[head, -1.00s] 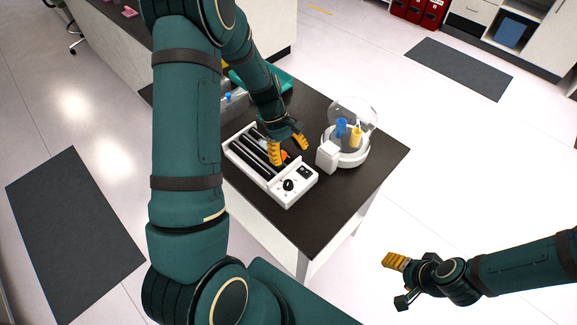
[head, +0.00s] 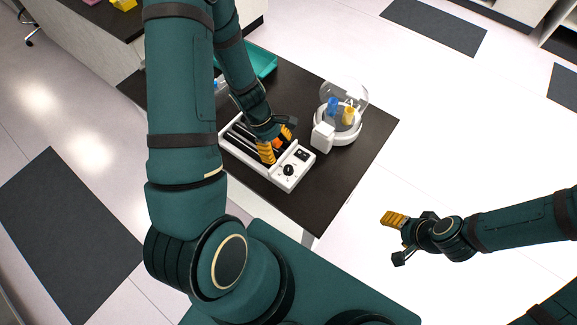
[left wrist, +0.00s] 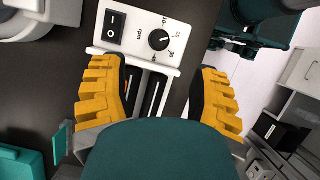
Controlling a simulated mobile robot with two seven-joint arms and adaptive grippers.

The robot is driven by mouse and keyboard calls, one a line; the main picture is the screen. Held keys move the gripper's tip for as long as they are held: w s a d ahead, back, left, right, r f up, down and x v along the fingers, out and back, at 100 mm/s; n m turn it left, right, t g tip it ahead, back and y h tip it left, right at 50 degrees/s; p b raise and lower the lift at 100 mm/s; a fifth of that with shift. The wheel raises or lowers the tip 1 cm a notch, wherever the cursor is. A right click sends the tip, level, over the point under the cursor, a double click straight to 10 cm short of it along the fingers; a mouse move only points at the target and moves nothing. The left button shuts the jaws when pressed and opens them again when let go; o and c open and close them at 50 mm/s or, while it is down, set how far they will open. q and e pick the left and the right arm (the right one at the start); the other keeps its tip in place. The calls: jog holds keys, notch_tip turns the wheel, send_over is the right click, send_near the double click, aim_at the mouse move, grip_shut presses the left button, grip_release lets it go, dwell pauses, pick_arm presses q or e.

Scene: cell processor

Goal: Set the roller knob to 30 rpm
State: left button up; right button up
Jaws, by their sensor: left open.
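The white roller device (head: 284,176) stands on the dark table, with black rollers and a control panel at its near right end. Its black roller knob (head: 288,170) is on that panel; the left wrist view shows the knob (left wrist: 159,40) with a numbered dial around it, its exact setting too small to read. A black rocker switch (left wrist: 115,25) is beside it. My left gripper (head: 277,147) is open over the rollers, its yellow fingers apart with nothing between them, short of the knob. My right gripper (head: 397,238) hangs off to the right, away from the table.
A white round centrifuge (head: 345,130) with a clear raised lid and blue and yellow tubes stands right of the roller device. A teal tray (head: 262,62) lies behind. The dark table's (head: 375,130) right corner is bare.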

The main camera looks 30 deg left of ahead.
aim_at(288, 168)
pick_arm(q)
jog(key=b+x, duration=0.1)
jog(key=x, duration=0.8)
jog(key=shift+d+f+b, duration=0.1)
jog(key=shift+f+b, duration=0.2)
grip_shut()
